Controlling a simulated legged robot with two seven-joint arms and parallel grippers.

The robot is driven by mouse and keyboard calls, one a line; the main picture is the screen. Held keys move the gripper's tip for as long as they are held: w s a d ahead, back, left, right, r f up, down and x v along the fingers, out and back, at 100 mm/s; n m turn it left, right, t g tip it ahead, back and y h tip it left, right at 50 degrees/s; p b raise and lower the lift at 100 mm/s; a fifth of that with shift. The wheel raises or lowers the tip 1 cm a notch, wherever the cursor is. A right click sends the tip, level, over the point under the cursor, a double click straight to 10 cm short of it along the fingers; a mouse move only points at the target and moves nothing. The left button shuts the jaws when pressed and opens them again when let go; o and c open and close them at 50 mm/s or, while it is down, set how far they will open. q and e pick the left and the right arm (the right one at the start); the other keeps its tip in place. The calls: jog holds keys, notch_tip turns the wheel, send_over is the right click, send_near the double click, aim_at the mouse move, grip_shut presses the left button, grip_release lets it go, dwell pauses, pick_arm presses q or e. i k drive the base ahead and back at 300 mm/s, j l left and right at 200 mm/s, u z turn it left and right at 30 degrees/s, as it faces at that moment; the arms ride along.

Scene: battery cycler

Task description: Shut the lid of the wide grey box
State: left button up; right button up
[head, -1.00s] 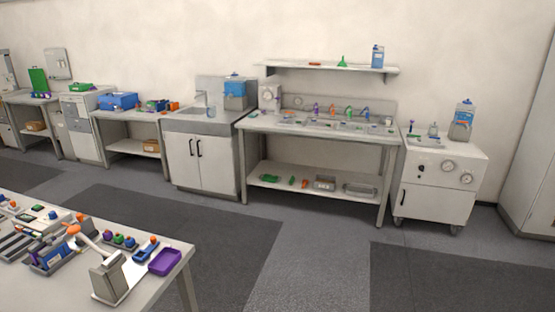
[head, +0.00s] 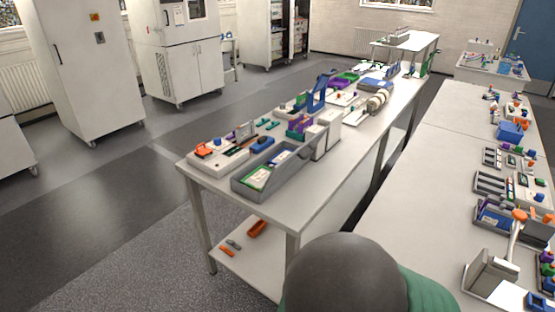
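A long grey open-topped box (head: 247,188) stands at the near end of the middle bench. Papers or cards and a blue item lie inside it. It may be the wide grey box, but I cannot tell for sure. A pale upright panel or block (head: 327,136) stands at its far right end; I cannot tell whether this is its lid. Neither of my grippers shows in the head view.
The middle bench (head: 315,192) holds several small tools and parts, with a bare strip at its near right. A second bench (head: 410,220) runs along the right with devices on its far side. Tall white cabinets (head: 85,70) stand at the left. Open floor (head: 110,220) lies before the middle bench.

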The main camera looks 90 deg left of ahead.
aim_at(304, 151)
jog(key=u, duration=2.55)
